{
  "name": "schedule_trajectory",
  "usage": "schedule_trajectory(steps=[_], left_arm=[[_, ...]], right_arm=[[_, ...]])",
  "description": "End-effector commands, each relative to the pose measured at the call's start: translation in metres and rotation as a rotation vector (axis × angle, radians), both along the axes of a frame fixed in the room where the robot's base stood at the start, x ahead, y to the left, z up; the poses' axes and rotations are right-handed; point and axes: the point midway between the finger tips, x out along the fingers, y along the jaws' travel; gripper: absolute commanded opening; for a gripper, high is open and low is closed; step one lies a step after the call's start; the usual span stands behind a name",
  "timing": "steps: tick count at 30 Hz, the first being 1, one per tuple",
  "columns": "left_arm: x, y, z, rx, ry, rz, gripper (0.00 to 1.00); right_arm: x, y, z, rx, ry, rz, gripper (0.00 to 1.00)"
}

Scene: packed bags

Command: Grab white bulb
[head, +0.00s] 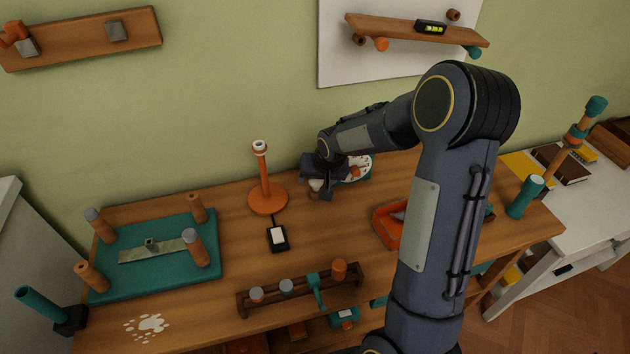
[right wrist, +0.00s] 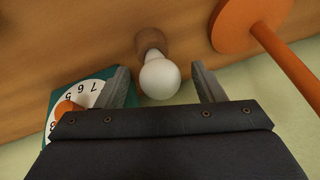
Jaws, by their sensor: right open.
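The white bulb (right wrist: 159,78) shows between the two fingers of my right gripper (right wrist: 163,88) in the right wrist view. The bulb rests on a brown wooden base (right wrist: 150,42) on the table. The right gripper is open, with one finger on each side of the bulb and a gap showing around it. In the head view the right gripper (head: 319,190) is low over the back of the table, and the bulb (head: 316,184) is partly hidden by it. My left gripper is not in view.
An orange stand (head: 267,198) rises left of the right gripper, and a clock-like dial (head: 358,168) lies close on the right. A teal tray with pegs (head: 125,277), a wooden rack (head: 300,293) and an orange bin (head: 387,229) are on the table (head: 240,245).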

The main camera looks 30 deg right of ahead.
Motion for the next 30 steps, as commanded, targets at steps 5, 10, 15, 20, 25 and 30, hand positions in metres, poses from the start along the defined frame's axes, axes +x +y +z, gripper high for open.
schedule_trajectory(steps=[5,10,15,20,25,30], left_arm=[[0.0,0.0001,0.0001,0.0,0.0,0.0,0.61],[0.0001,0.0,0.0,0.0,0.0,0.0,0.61],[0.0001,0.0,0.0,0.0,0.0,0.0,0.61],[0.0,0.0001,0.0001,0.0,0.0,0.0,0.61],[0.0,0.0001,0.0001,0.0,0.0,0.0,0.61],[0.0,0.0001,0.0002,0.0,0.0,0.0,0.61]], right_arm=[[0.0032,0.0001,-0.0063,0.0,-0.001,0.0,0.62],[0.003,0.0001,-0.006,0.0,-0.001,0.0,0.58],[0.0029,0.0002,-0.0059,0.0,-0.001,0.0,0.36],[0.0028,0.0002,-0.0059,0.001,0.0,0.0,0.19],[0.0028,0.0002,-0.0058,0.0,-0.001,0.0,0.18],[0.0029,0.0002,-0.0035,0.0,-0.001,0.0,0.18]])
